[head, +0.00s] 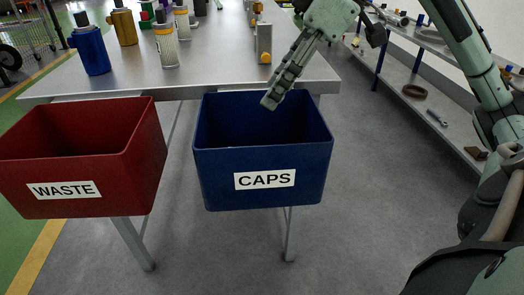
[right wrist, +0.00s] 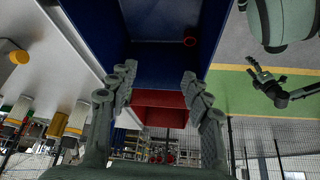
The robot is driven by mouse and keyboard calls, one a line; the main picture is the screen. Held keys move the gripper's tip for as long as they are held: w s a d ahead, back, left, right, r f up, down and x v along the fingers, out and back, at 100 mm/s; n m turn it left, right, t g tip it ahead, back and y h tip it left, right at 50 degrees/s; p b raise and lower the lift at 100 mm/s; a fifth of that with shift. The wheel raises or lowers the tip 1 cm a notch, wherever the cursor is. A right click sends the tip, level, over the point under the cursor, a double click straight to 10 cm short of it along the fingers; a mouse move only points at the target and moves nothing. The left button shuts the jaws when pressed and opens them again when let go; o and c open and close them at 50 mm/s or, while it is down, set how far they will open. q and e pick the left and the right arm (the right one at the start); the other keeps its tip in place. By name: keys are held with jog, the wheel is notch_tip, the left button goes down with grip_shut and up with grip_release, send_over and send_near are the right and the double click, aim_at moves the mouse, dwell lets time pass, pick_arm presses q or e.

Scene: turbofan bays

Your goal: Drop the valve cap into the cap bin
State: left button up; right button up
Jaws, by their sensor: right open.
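The blue cap bin (head: 262,160), labelled CAPS, hangs at the table's front edge, and its wall also shows in the right wrist view (right wrist: 95,30). My right gripper (head: 271,101) points down over the bin's opening; the right wrist view shows its fingers (right wrist: 160,82) spread apart with nothing between them. A small dark red round piece (right wrist: 190,37), which looks like the valve cap, shows against the bin's inside, apart from the fingers. In the head view it is not visible. A dark gripper, apparently my left one (right wrist: 275,90), shows small at the right of the wrist view.
A red bin (head: 75,165) labelled WASTE hangs left of the blue one. The grey table (head: 215,55) carries blue, gold and white cylinders and a grey block (head: 264,42) with an orange knob. A shelf (head: 435,85) with parts stands at the right. Floor in front is clear.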

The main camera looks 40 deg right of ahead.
jog(key=v, duration=0.7)
jog(key=shift+d, duration=0.1)
